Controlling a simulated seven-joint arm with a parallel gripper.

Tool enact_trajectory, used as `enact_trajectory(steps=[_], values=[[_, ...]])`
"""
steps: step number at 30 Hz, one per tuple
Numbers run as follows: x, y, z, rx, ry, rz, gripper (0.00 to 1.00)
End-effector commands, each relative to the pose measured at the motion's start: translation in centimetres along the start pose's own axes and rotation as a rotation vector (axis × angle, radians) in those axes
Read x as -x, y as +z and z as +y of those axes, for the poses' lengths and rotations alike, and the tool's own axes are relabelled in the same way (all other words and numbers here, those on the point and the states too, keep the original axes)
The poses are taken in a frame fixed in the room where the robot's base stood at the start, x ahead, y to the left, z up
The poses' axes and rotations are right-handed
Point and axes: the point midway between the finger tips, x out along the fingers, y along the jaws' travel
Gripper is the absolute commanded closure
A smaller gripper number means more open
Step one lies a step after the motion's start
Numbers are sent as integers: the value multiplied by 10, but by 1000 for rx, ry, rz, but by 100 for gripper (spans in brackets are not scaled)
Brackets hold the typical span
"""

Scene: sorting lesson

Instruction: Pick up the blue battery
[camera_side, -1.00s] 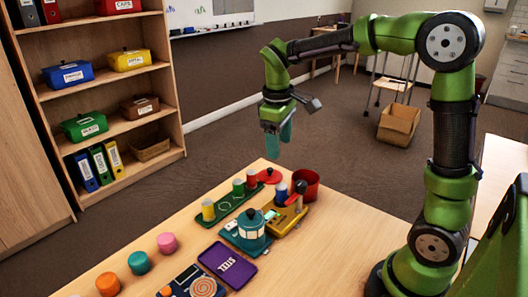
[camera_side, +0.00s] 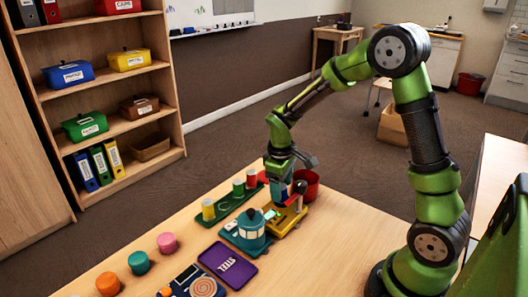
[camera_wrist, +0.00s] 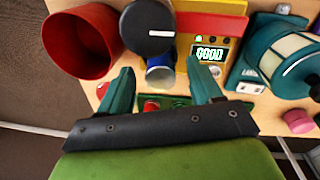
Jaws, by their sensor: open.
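The blue battery (camera_wrist: 160,74) stands upright beside the yellow tester (camera_wrist: 208,45), whose small display seems to read GOOD. In the side view the battery (camera_side: 283,190) is mostly hidden behind my gripper (camera_side: 280,194). My gripper points down and is open. In the wrist view its two teal fingers (camera_wrist: 161,86) are apart, one on each side of the battery, with gaps visible. I cannot tell whether the fingertips reach down to its level.
A red cup (camera_wrist: 78,48) and a black knob (camera_wrist: 147,28) stand close to the battery. A teal lantern (camera_side: 250,232) is near the tester. A green tray (camera_side: 222,209) holds several batteries. The purple STEEL tray (camera_side: 227,265) lies in front.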

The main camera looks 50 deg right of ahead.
Motion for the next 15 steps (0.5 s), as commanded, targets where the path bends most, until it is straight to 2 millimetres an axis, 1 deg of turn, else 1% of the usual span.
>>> enact_trajectory(steps=[1,3,10,11,15], values=[[-6,0,0,0,-1,-2,36],[-11,0,0,-1,-1,0,36],[-12,0,0,0,0,2,36],[-12,0,0,0,0,2,37],[-12,0,0,0,0,2,59]])
